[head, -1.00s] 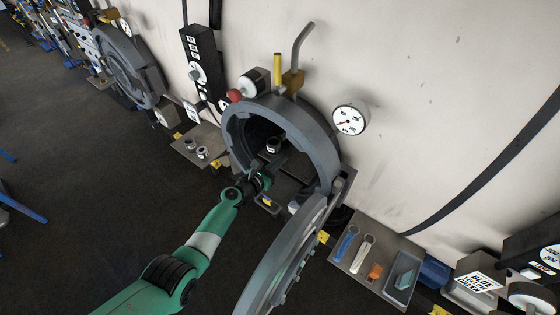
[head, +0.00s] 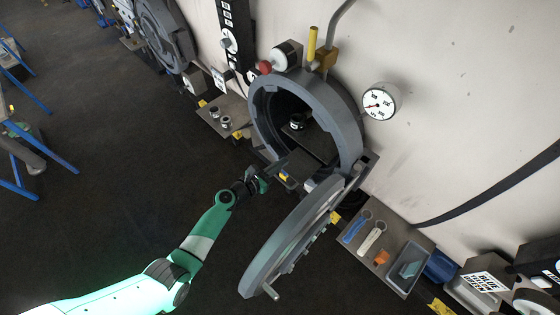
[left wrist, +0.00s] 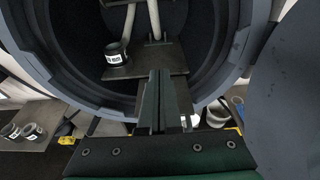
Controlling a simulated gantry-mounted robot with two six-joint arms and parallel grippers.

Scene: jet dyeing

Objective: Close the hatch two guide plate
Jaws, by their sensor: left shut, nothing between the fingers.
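A round grey hatch ring (head: 345,110) on the wall stands open, and its round door (head: 285,240) is swung outward to the lower right. Inside the opening is a flat grey plate (head: 313,142), which also shows in the left wrist view (left wrist: 155,62). I cannot tell for sure that it is the guide plate. A black labelled cup (left wrist: 117,55) stands on its left part. My left gripper (head: 277,168) is just outside the lower front of the opening. Its fingers are shut and empty, pointing inward in the left wrist view (left wrist: 160,78). My right gripper is not in view.
A shelf (head: 222,118) with small cups is left of the hatch. A shelf with wrenches and a tray (head: 408,268) is to the right. A pressure gauge (head: 380,101) is on the wall. Another round hatch (head: 165,35) is at the back left. The floor at left is mostly clear.

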